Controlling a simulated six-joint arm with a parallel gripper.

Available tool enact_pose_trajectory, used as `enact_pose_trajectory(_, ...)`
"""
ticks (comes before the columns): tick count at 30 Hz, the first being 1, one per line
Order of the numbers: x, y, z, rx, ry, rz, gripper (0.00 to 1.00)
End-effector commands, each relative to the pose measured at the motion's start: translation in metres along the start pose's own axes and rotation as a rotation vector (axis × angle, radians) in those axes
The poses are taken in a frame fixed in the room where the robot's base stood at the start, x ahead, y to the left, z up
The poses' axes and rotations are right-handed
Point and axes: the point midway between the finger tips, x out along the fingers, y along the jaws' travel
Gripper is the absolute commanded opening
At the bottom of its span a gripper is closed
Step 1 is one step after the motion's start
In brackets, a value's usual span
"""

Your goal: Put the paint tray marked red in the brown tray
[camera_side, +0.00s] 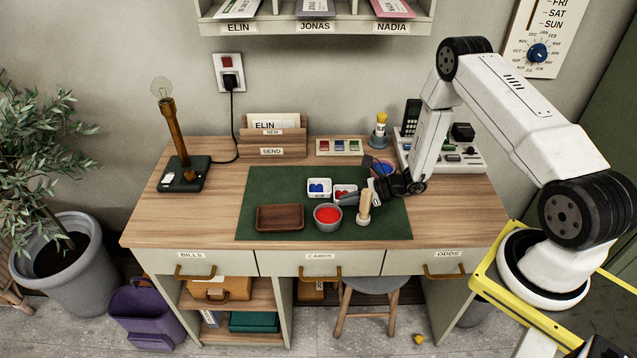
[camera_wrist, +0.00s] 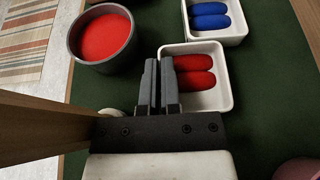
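The paint tray with red pads (camera_side: 346,188) is a small white tray on the green mat. It fills the middle of the wrist view (camera_wrist: 218,103). My gripper (camera_side: 350,198) is at its near side. In the wrist view my gripper's fingers (camera_wrist: 159,75) are nearly together, one on each side of the tray's wall, with only a thin gap. I cannot tell whether the tray is off the mat. The brown tray (camera_side: 280,218) lies empty at the mat's front left. It is not in the wrist view.
A white tray with blue pads (camera_side: 319,187) stands just left of the red one. A grey cup of red paint (camera_side: 328,217) and an upright wooden-handled tool (camera_side: 365,207) stand close in front. The green mat (camera_side: 262,190) is clear behind the brown tray.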

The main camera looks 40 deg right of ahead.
Motion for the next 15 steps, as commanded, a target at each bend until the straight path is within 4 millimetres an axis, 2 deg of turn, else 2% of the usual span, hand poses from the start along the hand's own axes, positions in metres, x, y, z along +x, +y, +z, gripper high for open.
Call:
enact_pose_trajectory(12,0.0014,-0.0003,-0.003,-0.001,-0.001,0.0,0.0)
enact_pose_trajectory(15,0.0012,-0.0003,-0.0027,-0.001,0.0,0.0,0.35)
